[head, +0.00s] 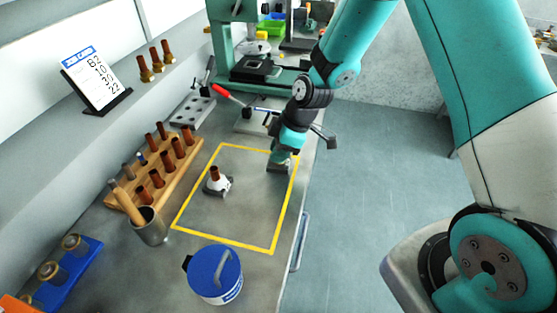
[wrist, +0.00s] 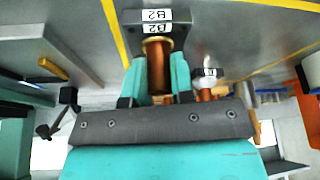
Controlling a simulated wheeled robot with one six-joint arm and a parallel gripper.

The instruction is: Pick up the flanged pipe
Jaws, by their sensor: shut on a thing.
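The flanged pipe (wrist: 158,68) is a copper-coloured tube with a wider flange at its far end. In the wrist view it stands between the two teal fingers of my gripper (wrist: 158,82), which are shut on it. The flange end is at a dark block (wrist: 130,28) with white "B2" labels; I cannot tell whether it touches the block. In the head view my gripper (head: 281,158) is low at the back right of the yellow outline, over the block (head: 279,168). The pipe is hidden there by my gripper.
Another brown pipe stands in a white-and-dark fixture (head: 217,186) inside the yellow outline (head: 237,246). A wooden rack (head: 168,188) of pipes, a metal cup (head: 150,227) and a blue-lidded tub (head: 214,273) are nearby. A red-handled clamp (head: 230,95) is behind my gripper.

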